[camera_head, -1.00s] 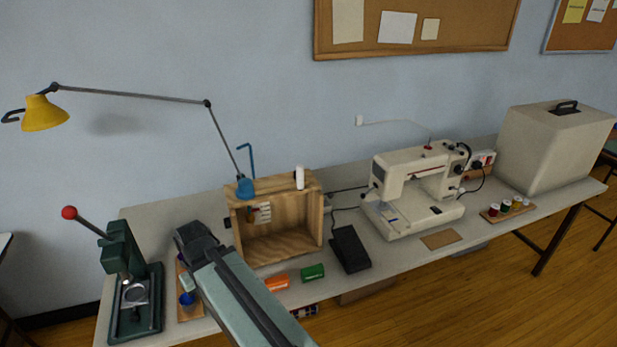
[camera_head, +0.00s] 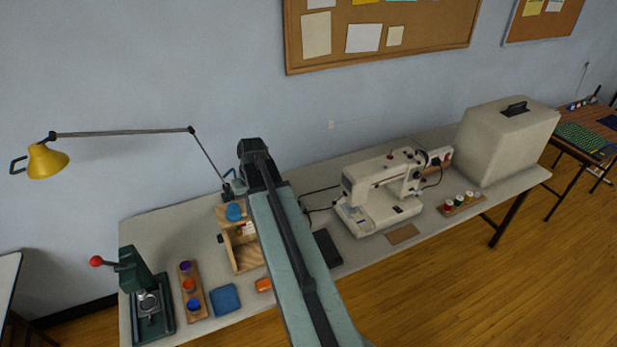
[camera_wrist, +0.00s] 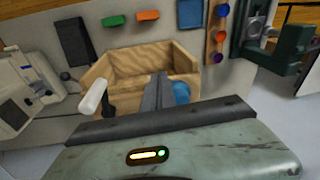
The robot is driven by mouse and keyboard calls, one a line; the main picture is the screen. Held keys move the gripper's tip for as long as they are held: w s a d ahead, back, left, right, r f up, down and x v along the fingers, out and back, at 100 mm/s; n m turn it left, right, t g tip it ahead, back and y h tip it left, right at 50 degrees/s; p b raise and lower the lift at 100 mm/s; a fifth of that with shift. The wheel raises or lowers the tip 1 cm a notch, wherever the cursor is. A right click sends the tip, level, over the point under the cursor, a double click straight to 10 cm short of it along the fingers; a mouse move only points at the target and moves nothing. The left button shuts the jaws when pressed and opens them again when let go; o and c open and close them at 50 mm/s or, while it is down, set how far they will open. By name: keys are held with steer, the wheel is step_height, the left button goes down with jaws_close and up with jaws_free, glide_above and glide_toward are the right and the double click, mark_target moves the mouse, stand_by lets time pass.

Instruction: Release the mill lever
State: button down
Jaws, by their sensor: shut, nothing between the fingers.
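I cannot tell for sure which thing is the mill. An open wooden box (camera_head: 243,258) stands on the table with a blue round part (camera_head: 235,212) at its top. In the wrist view the wooden box (camera_wrist: 130,65) lies below me, with a white handle (camera_wrist: 92,97) on a dark stem at its left and the blue part (camera_wrist: 181,92) at its right. My gripper (camera_wrist: 159,85) is shut and empty, seen over the box beside the blue part; contact is unclear. In the head view my arm hides the white handle and part of the box.
A dark green press (camera_head: 135,270) with a red-knobbed lever (camera_head: 96,261) stands at the left. Nearby are a rack of coloured cups (camera_head: 190,287) and a blue square (camera_head: 225,298). A yellow lamp (camera_head: 48,161) reaches overhead. A sewing machine (camera_head: 380,190) stands right.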

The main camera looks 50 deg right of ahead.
steer(key=d+r+p, duration=0.4)
steer(key=d+r, duration=0.2)
steer(key=s+d+m, duration=0.1)
steer(key=s+d, duration=0.2)
steer(key=d, duration=0.5)
steer(key=s+d+m+t, duration=0.1)
steer(key=s+d, duration=0.3)
steer(key=d, duration=0.3)
steer(key=shift+s+d+f+m+b, duration=0.15)
steer(key=shift+s+d+m+b, duration=0.05)
steer(key=shift+d+m+b, duration=0.2)
steer(key=shift+a+f, duration=0.1)
steer(key=b+x, duration=0.4)
steer(key=s+b+x, duration=0.1)
steer(key=b+x, duration=0.3)
steer(key=b, duration=0.1)
steer(key=s+a+b+x, duration=0.1)
steer(key=b+x, duration=0.3)
steer(key=shift+a+f, duration=0.1)
steer(key=shift+f, duration=0.5)
